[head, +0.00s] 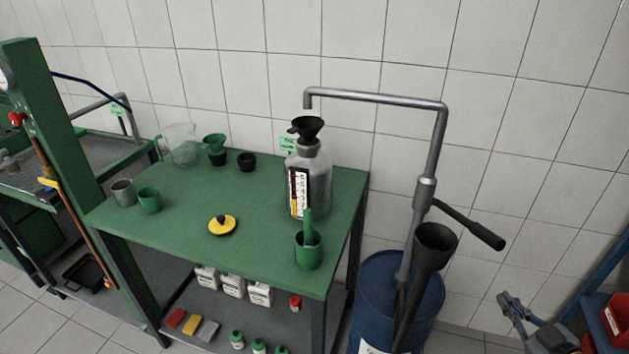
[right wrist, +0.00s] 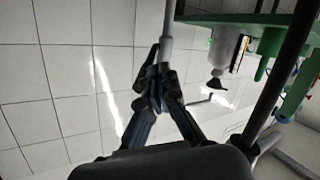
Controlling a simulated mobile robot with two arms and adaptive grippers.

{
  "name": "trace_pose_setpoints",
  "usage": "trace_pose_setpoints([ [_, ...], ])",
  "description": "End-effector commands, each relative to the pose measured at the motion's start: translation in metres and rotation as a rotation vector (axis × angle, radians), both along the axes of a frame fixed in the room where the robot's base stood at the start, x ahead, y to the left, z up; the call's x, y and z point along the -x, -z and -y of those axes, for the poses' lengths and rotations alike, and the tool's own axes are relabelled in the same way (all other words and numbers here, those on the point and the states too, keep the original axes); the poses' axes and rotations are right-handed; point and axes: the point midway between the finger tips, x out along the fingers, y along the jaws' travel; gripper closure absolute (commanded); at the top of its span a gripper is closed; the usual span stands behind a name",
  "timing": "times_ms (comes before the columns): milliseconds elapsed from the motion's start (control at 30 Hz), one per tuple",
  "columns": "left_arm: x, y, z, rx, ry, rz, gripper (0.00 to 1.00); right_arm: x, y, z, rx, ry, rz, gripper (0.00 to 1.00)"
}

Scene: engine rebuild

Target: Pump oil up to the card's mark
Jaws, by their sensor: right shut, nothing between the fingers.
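The blue oil drum (head: 375,290) stands right of the green table, with a grey hand pump (head: 425,190) rising from it. The pump's dark lever (head: 470,224) slopes down to the right. Its pipe bends left over a grey metal can (head: 308,165) with a black funnel (head: 307,127) in its neck. The can's scaled strip (head: 300,192) shows orange near the bottom. A small green card (head: 288,143) is partly hidden behind the can; its text is unreadable. My right gripper (head: 508,303) is shut and empty, apart from the lever; its fingers meet in the right wrist view (right wrist: 156,92). My left gripper is out of view.
A black flared tube (head: 434,242) leans at the drum. A green cup with a handled tool (head: 308,250) stands near the table's (head: 180,245) front right corner. A yellow-and-black lid (head: 222,225) lies mid-table. A red bin (head: 613,320) stands far right.

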Motion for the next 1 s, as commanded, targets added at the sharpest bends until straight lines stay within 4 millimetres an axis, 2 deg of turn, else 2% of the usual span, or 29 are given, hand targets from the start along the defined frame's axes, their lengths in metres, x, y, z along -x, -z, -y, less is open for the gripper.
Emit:
trace_pose_setpoints([
  [467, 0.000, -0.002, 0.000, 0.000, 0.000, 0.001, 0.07, -0.004, -0.002, 0.000, -0.005, 0.003, -0.008, 1.00],
  [667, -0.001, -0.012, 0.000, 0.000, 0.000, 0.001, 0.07, -0.032, -0.012, -0.005, -0.044, 0.028, -0.100, 1.00],
  [800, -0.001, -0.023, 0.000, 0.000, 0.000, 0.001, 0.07, -0.059, -0.024, -0.013, -0.081, 0.048, -0.223, 1.00],
  [1000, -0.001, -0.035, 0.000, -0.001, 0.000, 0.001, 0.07, -0.084, -0.046, -0.026, -0.106, 0.060, -0.401, 1.00],
])
